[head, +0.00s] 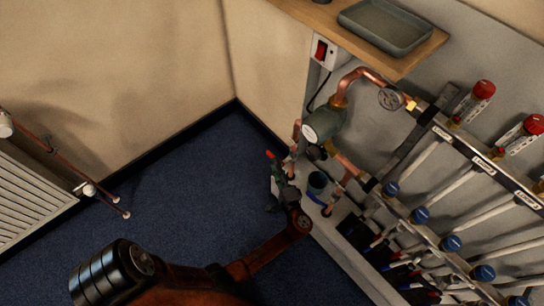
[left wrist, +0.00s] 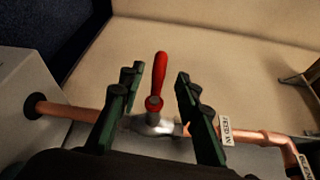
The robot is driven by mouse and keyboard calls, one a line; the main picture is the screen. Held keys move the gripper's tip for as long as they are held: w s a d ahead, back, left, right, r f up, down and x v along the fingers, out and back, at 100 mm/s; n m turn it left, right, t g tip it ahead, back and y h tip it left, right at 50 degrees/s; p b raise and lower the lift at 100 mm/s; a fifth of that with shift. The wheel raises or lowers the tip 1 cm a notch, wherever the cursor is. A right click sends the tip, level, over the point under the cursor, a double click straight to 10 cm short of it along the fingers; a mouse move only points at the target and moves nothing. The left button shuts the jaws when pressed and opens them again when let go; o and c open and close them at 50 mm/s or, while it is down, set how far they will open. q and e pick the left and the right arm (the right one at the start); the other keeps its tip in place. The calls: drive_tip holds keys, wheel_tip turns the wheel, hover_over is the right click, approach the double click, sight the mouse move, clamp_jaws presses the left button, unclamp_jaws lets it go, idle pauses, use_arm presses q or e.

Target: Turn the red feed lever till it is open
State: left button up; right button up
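The red feed lever (left wrist: 158,78) stands on a silver valve body (left wrist: 152,124) in a horizontal copper pipe. It points up in the left wrist view, across the pipe. My left gripper (left wrist: 160,82) is open, with one dark green finger on each side of the lever. Gaps show between the lever and both fingers. In the head view the lever's red tip (head: 269,154) shows just beyond my left gripper (head: 281,172), which hides most of the valve. My right gripper is not in view.
A white label (left wrist: 226,130) hangs on the copper pipe right of the valve. In the head view, a green pump (head: 322,124) and the manifold bars (head: 480,158) are at right. A wooden shelf (head: 325,20) with a tray is above. Blue floor is clear at left.

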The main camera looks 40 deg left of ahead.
sight(272, 155)
use_arm(q)
drive_tip(key=b+x, duration=0.1)
drive_tip(key=x, duration=0.3)
drive_tip(key=shift+f, duration=0.15)
drive_tip(key=shift+x, duration=0.8)
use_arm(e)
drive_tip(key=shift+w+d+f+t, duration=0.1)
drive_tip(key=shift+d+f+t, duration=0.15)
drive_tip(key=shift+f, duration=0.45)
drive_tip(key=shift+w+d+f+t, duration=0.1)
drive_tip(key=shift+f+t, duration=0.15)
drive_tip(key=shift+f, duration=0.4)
use_arm(q)
drive_tip(key=shift+c, duration=0.4)
clamp_jaws()
